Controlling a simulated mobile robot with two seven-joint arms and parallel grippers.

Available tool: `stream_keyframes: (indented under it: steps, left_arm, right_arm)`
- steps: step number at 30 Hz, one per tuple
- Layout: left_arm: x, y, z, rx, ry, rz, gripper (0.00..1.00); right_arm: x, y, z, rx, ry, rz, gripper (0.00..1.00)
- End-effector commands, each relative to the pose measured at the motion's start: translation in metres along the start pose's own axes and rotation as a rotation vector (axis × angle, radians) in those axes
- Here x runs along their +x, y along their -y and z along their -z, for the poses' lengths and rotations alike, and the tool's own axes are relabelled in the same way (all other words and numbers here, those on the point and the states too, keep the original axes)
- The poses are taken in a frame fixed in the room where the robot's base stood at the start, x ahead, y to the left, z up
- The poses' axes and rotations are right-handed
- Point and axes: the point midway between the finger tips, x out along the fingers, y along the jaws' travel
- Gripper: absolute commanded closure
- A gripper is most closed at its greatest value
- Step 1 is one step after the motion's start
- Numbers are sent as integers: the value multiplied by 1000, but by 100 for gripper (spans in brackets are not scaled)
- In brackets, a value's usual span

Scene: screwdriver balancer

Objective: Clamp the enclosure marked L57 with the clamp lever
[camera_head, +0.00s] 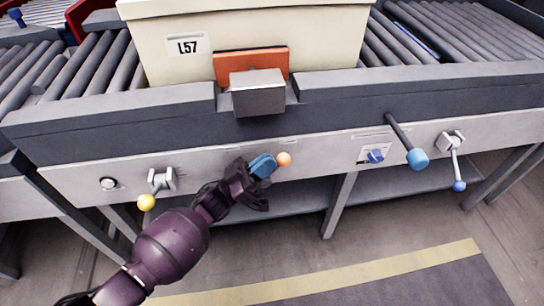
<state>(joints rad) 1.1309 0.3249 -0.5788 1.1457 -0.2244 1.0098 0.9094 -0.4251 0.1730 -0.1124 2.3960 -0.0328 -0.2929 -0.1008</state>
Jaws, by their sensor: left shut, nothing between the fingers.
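The cream enclosure marked L57 (240,40) stands on the roller conveyor, its label on the front face. An orange plate (250,62) is at its lower front, behind a grey block (258,92) set in a gap of the conveyor's rail. Whether the plate presses on the enclosure is unclear. Below, on the pale front panel, is an orange ball knob (284,159); its lever is mostly hidden. My left gripper (263,167) is shut and empty, its blue fingertips just left of the knob, close to or touching it. My right gripper is out of view.
A lever with a yellow knob (146,202) and a round button (108,184) are on the panel's left. On the right are a blue rotary switch (375,156), a lever with a blue cylindrical grip (417,159) and one with a blue ball (459,186). Support legs stand below.

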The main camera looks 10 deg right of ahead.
Motion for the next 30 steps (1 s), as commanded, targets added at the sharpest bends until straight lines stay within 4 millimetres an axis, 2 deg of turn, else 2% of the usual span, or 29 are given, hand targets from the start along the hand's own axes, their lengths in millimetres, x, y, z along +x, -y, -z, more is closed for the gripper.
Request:
stream_keyframes:
  steps: [1, 6, 13, 19, 30]
  left_arm:
    - [-12, 0, -2, -2, 4, 5, 100]
    - [-44, 0, -1, -1, 1, 4, 100]
    - [-76, 0, 0, -1, -1, 3, 100]
    - [-86, 0, 1, 0, -2, 2, 100]
    - [-87, 0, 1, 0, -3, 1, 100]
  right_arm:
    - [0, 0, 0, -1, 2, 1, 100]
    - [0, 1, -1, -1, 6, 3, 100]
    - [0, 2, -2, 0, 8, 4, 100]
    - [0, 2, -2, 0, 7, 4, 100]
    - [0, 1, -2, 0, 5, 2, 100]
